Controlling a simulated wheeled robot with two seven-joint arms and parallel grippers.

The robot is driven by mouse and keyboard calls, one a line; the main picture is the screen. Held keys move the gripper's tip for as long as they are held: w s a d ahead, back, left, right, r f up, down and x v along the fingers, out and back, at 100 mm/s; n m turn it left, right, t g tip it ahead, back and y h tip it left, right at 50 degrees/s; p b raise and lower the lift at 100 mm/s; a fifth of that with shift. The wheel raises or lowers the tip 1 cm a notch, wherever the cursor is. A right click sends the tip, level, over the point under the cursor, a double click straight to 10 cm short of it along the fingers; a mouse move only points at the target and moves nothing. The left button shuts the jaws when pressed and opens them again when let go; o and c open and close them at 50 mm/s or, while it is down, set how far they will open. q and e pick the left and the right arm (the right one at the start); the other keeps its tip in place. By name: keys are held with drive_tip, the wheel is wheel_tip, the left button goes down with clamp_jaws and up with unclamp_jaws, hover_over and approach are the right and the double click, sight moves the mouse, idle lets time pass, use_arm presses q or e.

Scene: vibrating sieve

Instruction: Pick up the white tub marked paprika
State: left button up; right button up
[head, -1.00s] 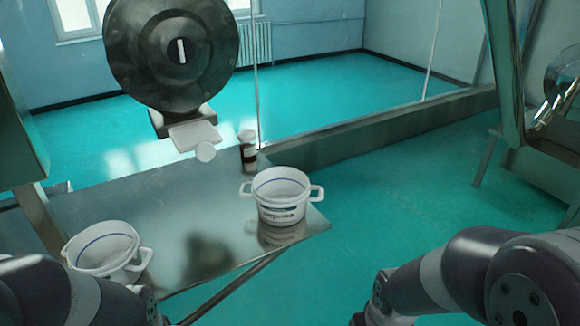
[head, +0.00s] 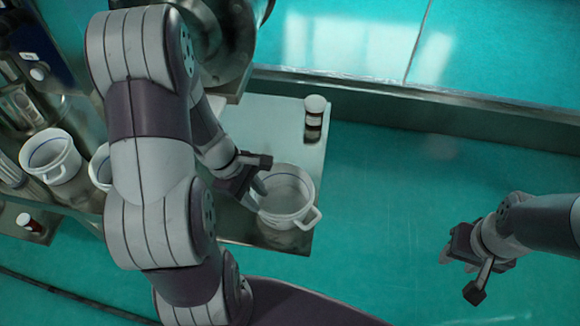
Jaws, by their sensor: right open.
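The white tub marked paprika (head: 287,205) stands upright near the corner of the steel table. Its marking is not readable now; it shows in the earlier head view. One handle sticks out at its lower right; the left handle is hidden behind my gripper. My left gripper (head: 258,188) is at the tub's left rim, with a finger overlapping the rim. Whether its jaws are closed on the handle or rim cannot be told. My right gripper (head: 466,264) is open and empty, over the floor to the right of the table.
Another white tub (head: 50,157) is at the left, with a further white tub (head: 101,165) partly hidden by my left arm. The floor right of the table is clear.

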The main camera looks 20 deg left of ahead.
sight(271, 217)
use_arm(q)
drive_tip(key=x, duration=0.2)
drive_tip(key=d+x, duration=0.1)
drive_tip(key=x, duration=0.4)
drive_tip(key=shift+s+d+r+b, duration=0.2)
drive_tip(key=shift+s+b, duration=0.15)
drive_tip(key=shift+b, duration=0.05)
drive_tip(key=shift+w+a+f, duration=0.1)
drive_tip(key=shift+w+a, duration=0.05)
drive_tip(key=shift+a, duration=0.05)
clamp_jaws()
drive_tip(key=shift+d, duration=0.15)
use_arm(e)
drive_tip(key=shift+s+d+f, duration=0.3)
drive_tip(key=shift+d+f, duration=0.05)
drive_tip(key=shift+f, duration=0.1)
